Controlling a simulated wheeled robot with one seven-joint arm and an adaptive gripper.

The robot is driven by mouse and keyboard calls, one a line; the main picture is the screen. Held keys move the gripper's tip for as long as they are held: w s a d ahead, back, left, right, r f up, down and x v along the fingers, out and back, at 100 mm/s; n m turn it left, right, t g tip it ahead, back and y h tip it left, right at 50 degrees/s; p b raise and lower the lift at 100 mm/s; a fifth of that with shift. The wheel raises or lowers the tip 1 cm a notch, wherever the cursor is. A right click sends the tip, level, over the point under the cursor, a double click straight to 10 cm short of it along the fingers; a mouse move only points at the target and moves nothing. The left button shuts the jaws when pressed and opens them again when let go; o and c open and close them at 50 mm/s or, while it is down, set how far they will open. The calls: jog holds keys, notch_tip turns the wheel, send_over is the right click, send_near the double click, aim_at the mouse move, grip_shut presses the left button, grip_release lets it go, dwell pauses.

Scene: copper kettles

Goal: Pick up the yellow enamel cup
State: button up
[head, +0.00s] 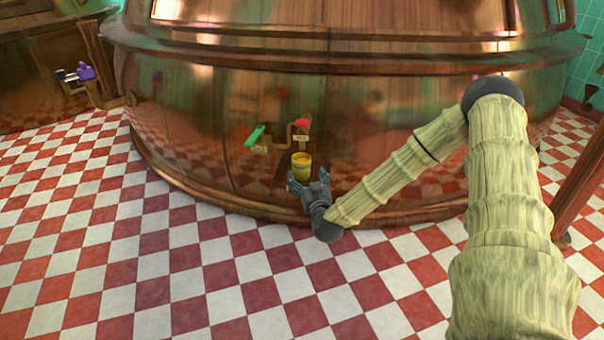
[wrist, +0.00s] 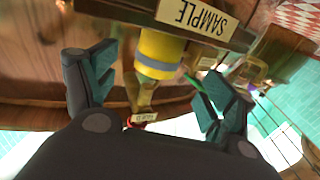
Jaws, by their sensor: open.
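The yellow enamel cup (head: 301,168) stands at the front of the big copper kettle, just below a small tap. It also shows in the wrist view (wrist: 160,52), upside down, with a grey band around it, next to a plate lettered SAMPLE (wrist: 195,14). My gripper (head: 309,179) is open, close in front of the cup and a little below it in the head view. In the wrist view my open fingers (wrist: 152,78) are spread to either side of the cup, with nothing held. Whether they reach around it is hard to tell.
The copper kettle (head: 215,120) fills the back. A red-handled tap (head: 301,128) is just above the cup, and a green handle (head: 255,136) is to its left. A purple-topped tap (head: 86,74) is at far left. The checkered floor (head: 200,265) in front is clear.

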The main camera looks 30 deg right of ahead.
aim_at(303, 169)
jog(key=b+x, duration=0.1)
jog(key=x, duration=0.2)
jog(key=shift+w, duration=0.15)
jog(key=shift+w+d+f+b, duration=0.2)
jog(key=shift+w+b, duration=0.25)
jog(key=shift+b, duration=0.05)
jog(key=b+x, duration=0.2)
jog(key=x, duration=0.1)
jog(key=shift+w+d, duration=0.15)
jog(key=shift+d, duration=0.05)
jog(key=shift+w+d+r+b, duration=0.1)
jog(key=shift+w+d+b, duration=0.05)
jog(key=shift+w+b, duration=0.2)
jog(key=c, duration=1.2)
jog(key=shift+r, duration=0.1)
jog(key=shift+c, duration=0.2)
